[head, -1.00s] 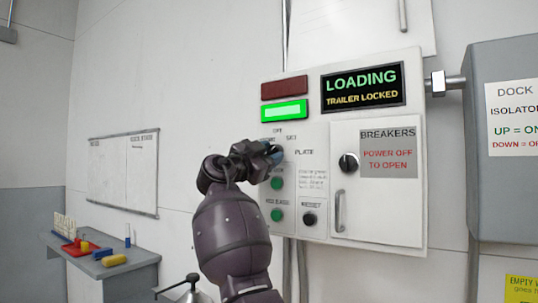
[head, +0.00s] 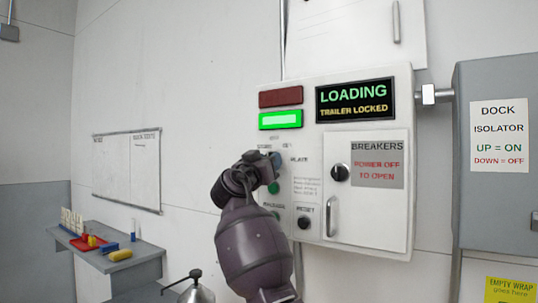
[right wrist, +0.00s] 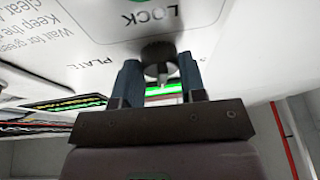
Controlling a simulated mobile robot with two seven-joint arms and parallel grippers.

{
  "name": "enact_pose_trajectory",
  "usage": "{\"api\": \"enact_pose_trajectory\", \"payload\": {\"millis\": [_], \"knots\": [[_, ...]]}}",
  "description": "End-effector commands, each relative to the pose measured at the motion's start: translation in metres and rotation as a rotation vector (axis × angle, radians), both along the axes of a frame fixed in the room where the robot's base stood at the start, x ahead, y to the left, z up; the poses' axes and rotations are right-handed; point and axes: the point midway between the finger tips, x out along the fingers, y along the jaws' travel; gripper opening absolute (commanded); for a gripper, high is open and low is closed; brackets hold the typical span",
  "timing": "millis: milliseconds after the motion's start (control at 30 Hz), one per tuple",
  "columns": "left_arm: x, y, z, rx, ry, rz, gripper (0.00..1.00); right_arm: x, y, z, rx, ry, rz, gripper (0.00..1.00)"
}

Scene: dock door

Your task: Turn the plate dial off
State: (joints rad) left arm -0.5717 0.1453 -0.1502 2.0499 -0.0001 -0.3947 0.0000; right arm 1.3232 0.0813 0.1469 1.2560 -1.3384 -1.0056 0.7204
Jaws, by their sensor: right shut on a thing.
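The plate dial (right wrist: 158,52) is a dark round knob on the white control panel (head: 363,225), beside the PLATE lettering. In the right wrist view it sits between the two blue-grey fingers of my right gripper (right wrist: 160,85), which is shut on it. In the head view my right gripper (head: 272,162) reaches the panel's left part and hides the dial, so its pointer cannot be read. The green lamp (head: 281,120) is lit and the red lamp (head: 281,97) is dark. The display (head: 355,100) reads LOADING, TRAILER LOCKED. My left gripper is out of view.
Green buttons and a black RESET knob (head: 304,222) lie below the dial. The breaker door (head: 366,225) with its black knob (head: 340,172) and handle is to the right. A grey isolator box (head: 490,215) stands farther right. A grey shelf (head: 145,270) holds small items at left.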

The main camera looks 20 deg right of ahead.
Motion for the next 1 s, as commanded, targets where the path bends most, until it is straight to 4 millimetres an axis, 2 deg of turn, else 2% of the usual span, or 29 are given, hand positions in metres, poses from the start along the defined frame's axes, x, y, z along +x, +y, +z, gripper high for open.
{"api": "enact_pose_trajectory", "payload": {"millis": [33, 333, 833, 867, 1000], "knots": [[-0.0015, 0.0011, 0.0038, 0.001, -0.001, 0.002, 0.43, -0.0022, 0.0000, 0.0054, -0.015, 0.015, 0.001, 0.15], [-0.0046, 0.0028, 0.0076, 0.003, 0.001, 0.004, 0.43, -0.0014, -0.0001, 0.0021, -0.075, 0.094, 0.001, 0.15], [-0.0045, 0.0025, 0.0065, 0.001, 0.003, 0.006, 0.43, -0.0007, -0.0001, 0.0004, -0.086, 0.107, 0.001, 0.15], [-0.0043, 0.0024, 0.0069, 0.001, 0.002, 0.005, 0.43, -0.0007, -0.0001, 0.0004, -0.086, 0.107, 0.001, 0.43], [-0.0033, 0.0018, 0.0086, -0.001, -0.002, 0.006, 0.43, -0.0007, -0.0003, 0.0005, -0.084, 0.107, 0.000, 0.64]]}}
